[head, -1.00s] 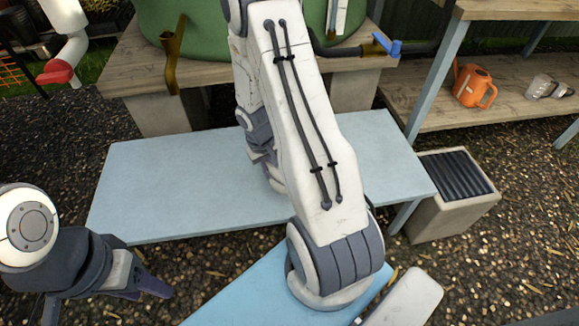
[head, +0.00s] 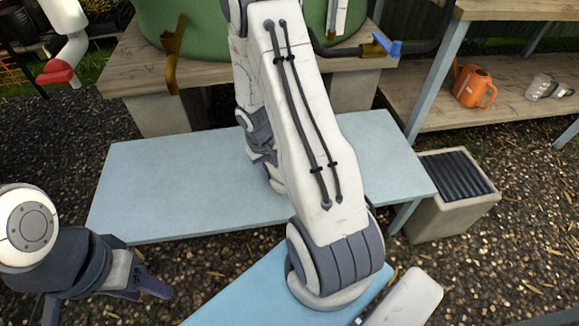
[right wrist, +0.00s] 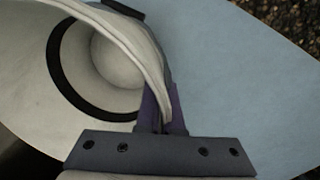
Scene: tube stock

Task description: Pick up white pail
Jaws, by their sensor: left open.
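The white pail (right wrist: 112,62) fills the upper left of the right wrist view, with a dark band around its curved surface. Its rim runs down to the fingers of my right gripper (right wrist: 164,112). These fingers are close together with the rim's edge between them, so the gripper looks shut on the rim. In the head view my right arm hides the pail and the right fingertips. My left gripper (head: 143,284) is open and empty over the gravel at the lower left, well away from the pail.
A pale blue bench (head: 165,190) lies under my right arm, clear on both sides. Behind it a green tank (head: 205,30) stands on a wooden platform. An orange watering can (head: 474,86) sits on a shelf at right. A planter box (head: 450,212) stands beside the bench.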

